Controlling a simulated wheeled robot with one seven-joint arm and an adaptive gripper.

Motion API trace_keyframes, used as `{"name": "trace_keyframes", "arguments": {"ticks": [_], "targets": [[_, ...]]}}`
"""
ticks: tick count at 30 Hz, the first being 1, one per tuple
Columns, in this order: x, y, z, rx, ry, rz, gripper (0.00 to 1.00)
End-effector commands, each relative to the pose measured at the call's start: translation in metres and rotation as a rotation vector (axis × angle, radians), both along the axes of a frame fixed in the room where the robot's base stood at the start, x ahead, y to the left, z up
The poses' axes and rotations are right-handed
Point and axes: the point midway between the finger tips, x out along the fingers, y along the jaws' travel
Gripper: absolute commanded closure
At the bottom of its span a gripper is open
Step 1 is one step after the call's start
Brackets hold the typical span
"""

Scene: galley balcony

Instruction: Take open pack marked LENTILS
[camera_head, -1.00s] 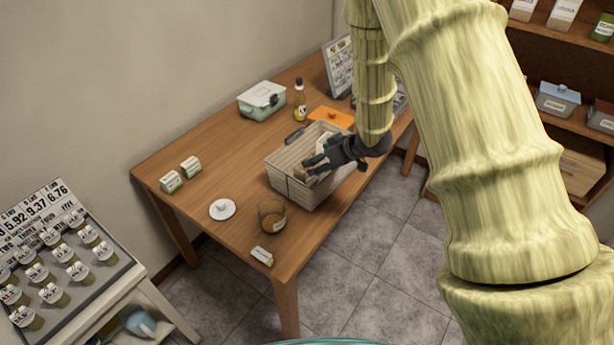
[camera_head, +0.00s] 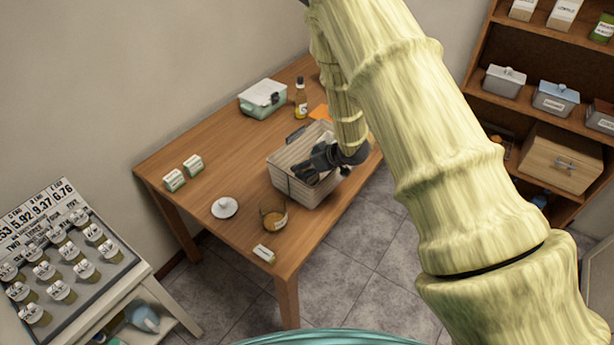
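No label that clearly reads LENTILS is legible to me. A pale pack (camera_head: 565,13) with small dark lettering stands on the top shelf at the upper right; its text is too small to be sure of. My gripper (camera_head: 301,172) reaches down into the pale woven basket (camera_head: 290,183) on the wooden table. Its dark fingers are at or below the basket's rim. The basket's contents are mostly hidden by the gripper and the walls, and I cannot tell whether the fingers hold anything.
Shelves (camera_head: 510,98) stand right. A sample stand (camera_head: 60,265) is lower left. My arm covers the table's far right.

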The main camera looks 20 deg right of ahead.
Motion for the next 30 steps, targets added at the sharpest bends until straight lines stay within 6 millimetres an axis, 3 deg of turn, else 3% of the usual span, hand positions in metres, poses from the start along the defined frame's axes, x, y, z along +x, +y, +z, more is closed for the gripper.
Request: {"name": "trace_keyframes", "arguments": {"ticks": [10, 19, 30], "targets": [[0.0024, 0.0021, -0.0037, 0.001, 0.0, 0.001, 0.22], [0.0025, 0.0019, -0.0035, 0.0, 0.0, 0.0, 0.74], [0.0034, 0.0018, 0.0023, 0.0, -0.002, 0.0, 0.74]]}}
